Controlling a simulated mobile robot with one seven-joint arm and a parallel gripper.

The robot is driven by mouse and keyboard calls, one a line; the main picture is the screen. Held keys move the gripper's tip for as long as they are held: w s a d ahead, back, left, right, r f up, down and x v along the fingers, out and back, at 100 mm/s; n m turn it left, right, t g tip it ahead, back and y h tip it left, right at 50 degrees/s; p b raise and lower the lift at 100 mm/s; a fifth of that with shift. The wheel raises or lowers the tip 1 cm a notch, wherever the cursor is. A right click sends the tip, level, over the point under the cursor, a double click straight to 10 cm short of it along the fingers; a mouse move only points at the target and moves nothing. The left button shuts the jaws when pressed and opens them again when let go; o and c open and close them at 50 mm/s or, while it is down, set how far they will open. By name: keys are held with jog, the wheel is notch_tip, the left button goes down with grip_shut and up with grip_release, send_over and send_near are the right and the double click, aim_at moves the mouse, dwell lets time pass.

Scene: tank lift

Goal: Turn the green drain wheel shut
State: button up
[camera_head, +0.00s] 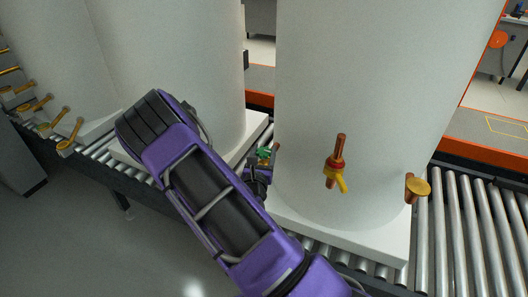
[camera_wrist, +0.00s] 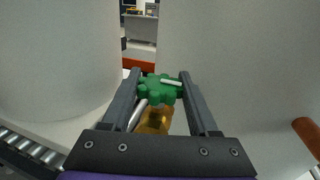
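The green drain wheel (camera_wrist: 160,88) is a small lobed handwheel with a pale bar mark on top. It sits on a brass-coloured fitting (camera_wrist: 155,119) between two pale tanks. My gripper (camera_wrist: 160,78) has one finger on each side of the wheel in the wrist view. The wheel nearly fills the gap, and I cannot tell whether both fingers press on it. In the head view the wheel (camera_head: 264,153) shows small at my gripper's end (camera_head: 260,170), partly hidden by my purple arm.
A tank (camera_head: 375,90) stands right of the wheel, with a red-and-yellow valve (camera_head: 336,167) and a brass-capped copper stub (camera_head: 417,188). Another tank (camera_head: 175,60) stands to the left. Both rest on a roller conveyor (camera_head: 455,235). Several brass-handled valves (camera_head: 70,137) are at far left.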

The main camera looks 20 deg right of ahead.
jog(key=c, duration=0.7)
jog(key=shift+m+g+h, duration=0.3)
jog(key=shift+h, duration=0.1)
jog(key=m+g+h+b, duration=0.1)
jog(key=m+g+h, duration=0.3)
jog(key=h, duration=0.1)
jog(key=shift+w+f+m+g, duration=0.1)
jog(key=shift+m+g, duration=0.2)
jog(key=m+g+h+b, duration=0.1)
jog(key=m+g, duration=0.1)
jog(key=g, duration=0.1)
jog(key=m+g+h+b, duration=0.1)
jog(key=m+g, duration=0.1)
jog(key=g, duration=0.1)
jog(key=shift+f+m+g+h+b, duration=0.1)
jog(key=shift+m+g+h+b, duration=0.2)
jog(key=shift+h, duration=0.1)
jog(key=m+g+b, duration=0.2)
jog(key=g, duration=0.2)
jog(key=m+g+b, duration=0.2)
jog(key=m+g, duration=0.1)
jog(key=g, duration=0.1)
jog(key=shift+m+g+y+b, duration=0.9)
jog(key=shift+m+g, duration=0.6)
jog(key=shift+g, duration=0.8)
jog(key=shift+r, duration=0.25)
